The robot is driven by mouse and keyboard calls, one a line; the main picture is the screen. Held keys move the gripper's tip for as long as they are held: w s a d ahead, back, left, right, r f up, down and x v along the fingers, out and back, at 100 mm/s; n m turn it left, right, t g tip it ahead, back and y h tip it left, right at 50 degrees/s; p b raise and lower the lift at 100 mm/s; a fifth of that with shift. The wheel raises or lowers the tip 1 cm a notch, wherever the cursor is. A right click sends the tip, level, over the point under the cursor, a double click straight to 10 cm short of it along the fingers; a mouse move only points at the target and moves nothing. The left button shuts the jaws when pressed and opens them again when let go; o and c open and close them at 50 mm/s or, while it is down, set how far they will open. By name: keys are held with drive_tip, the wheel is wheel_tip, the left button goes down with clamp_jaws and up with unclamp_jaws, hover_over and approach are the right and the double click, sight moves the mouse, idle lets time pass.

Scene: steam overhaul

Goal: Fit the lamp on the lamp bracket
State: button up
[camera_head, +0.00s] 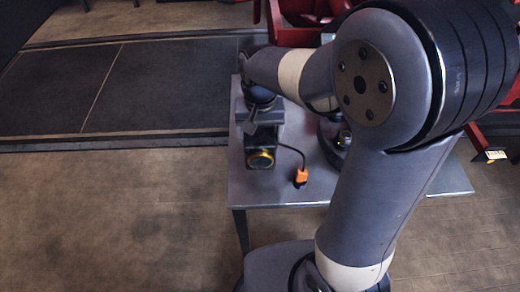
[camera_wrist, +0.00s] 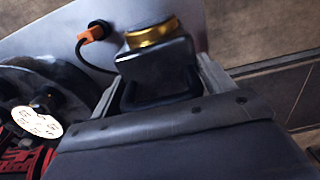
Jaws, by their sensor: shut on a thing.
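The lamp is a black box with a brass-yellow ring; in the head view the lamp (camera_head: 261,158) is at the left part of the grey table. In the wrist view the lamp (camera_wrist: 156,68) sits between the two fingers, with a dark handle loop on the near side. My gripper (camera_head: 264,132) is shut on the lamp; the gripper also shows in the wrist view (camera_wrist: 160,90). A black cable ends in an orange plug (camera_head: 301,176), also seen in the wrist view (camera_wrist: 92,34). Whether the lamp touches the table is unclear. I cannot make out the lamp bracket.
The grey table (camera_head: 275,193) has bare room at its front. A round dark object with a pale disc (camera_wrist: 38,122) stands beside the lamp in the wrist view; my arm partly hides that area in the head view. Red metal frames (camera_head: 295,35) stand behind. The floor at left is clear.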

drive_tip(key=shift+f+p, duration=0.3)
drive_tip(key=shift+f, duration=2.35)
drive_tip(key=shift+f, duration=0.3)
drive_tip(key=o, duration=1.3)
drive_tip(key=r, duration=0.5)
drive_tip(key=r+b, duration=0.1)
drive_tip(key=r, duration=0.5)
drive_tip(key=shift+s+a, duration=0.15)
drive_tip(key=shift+s, duration=0.05)
